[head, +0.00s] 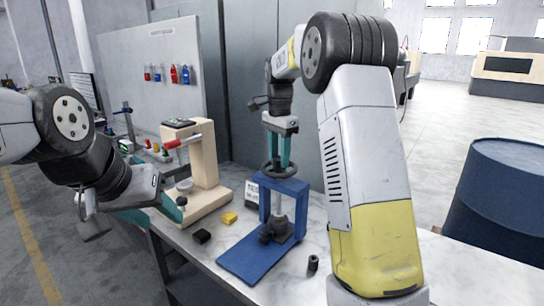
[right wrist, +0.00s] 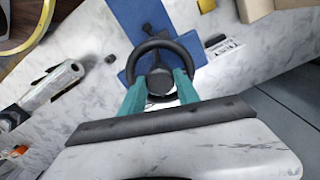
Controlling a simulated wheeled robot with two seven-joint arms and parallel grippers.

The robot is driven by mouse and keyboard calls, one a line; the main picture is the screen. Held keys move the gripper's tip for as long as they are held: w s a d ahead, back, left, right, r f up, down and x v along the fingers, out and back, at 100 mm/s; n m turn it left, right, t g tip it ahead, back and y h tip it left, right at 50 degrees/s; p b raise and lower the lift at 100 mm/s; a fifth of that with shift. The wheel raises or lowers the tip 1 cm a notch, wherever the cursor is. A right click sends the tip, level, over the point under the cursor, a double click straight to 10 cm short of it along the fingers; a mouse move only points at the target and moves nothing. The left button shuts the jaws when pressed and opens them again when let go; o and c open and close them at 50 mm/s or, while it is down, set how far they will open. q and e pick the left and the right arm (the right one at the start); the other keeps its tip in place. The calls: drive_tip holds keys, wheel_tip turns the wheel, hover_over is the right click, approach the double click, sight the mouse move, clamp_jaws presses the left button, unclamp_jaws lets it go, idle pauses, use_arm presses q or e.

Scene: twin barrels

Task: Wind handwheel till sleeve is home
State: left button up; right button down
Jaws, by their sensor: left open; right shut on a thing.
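A blue press frame (head: 291,190) stands upright on a blue base plate (head: 246,262) on the table. A black handwheel (head: 268,172) sits on top of the frame; it also shows in the right wrist view (right wrist: 189,43). My right gripper (head: 278,158) points down from above, its teal fingers shut at the middle of the handwheel. In the right wrist view the fingers (right wrist: 160,85) close on the hub area inside the ring. Below the crossbar a light shaft and dark parts (head: 279,228) show; I cannot tell how far the sleeve is seated. My left gripper (head: 165,208) is open, away from the press.
A wooden stand (head: 205,160) with a red-handled part is left of the press. A yellow block (head: 229,218), a black block (head: 202,236) and a dark small cylinder (head: 313,263) lie on the marble table. A blue barrel (head: 497,205) stands at right.

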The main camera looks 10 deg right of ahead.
drive_tip(key=shift+m, duration=0.6)
drive_tip(key=c, duration=0.9)
unclamp_jaws()
drive_tip(key=shift+r, duration=0.1)
wheel_tip(320, 180, up, 8)
drive_tip(key=shift+f, duration=0.15)
